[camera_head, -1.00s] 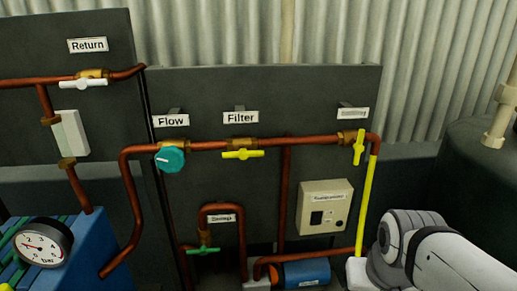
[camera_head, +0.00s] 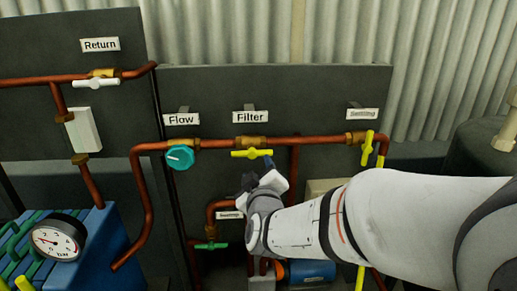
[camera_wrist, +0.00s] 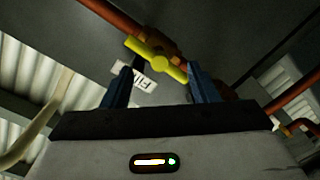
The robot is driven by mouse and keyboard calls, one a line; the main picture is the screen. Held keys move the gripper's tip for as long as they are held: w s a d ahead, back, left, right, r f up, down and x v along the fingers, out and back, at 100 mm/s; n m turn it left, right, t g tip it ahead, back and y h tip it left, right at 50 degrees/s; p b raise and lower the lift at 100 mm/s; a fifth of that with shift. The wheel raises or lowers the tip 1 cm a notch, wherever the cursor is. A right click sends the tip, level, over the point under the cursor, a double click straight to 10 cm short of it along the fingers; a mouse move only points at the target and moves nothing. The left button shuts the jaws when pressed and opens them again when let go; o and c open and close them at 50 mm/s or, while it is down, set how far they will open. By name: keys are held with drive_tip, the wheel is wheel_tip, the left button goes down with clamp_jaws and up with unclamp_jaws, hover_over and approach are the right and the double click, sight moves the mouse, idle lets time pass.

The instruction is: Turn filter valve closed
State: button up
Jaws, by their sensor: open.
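The filter valve has a yellow handle (camera_head: 252,153) lying along the copper pipe under the "Filter" label (camera_head: 250,117). In the wrist view the yellow handle (camera_wrist: 156,60) shows just beyond and between the fingertips, with the label partly hidden behind the left finger. My gripper (camera_head: 258,165) is just below the handle in the head view, partly hidden by my wrist. In the wrist view its two blue fingers (camera_wrist: 165,80) are apart with nothing held between them. I cannot tell whether a finger touches the handle.
A teal flow knob (camera_head: 180,157) is left of the filter valve. A yellow upright handle (camera_head: 368,149) is on the right. A green handle (camera_head: 211,246) sits lower down. The copper pipe (camera_head: 310,142) runs across the dark panel. My arm covers much of the control box.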

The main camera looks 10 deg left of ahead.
sight(252, 155)
drive_tip(key=shift+t, duration=0.3)
drive_tip(key=x, duration=0.2)
drive_tip(key=p+x, duration=0.1)
drive_tip(key=x, duration=0.2)
drive_tip(key=p+x, duration=0.1)
drive_tip(key=x, duration=0.1)
drive_tip(key=shift+w+a+r, duration=0.3)
drive_tip(key=shift+a, duration=0.1)
drive_tip(key=shift+c, duration=0.3)
clamp_jaws()
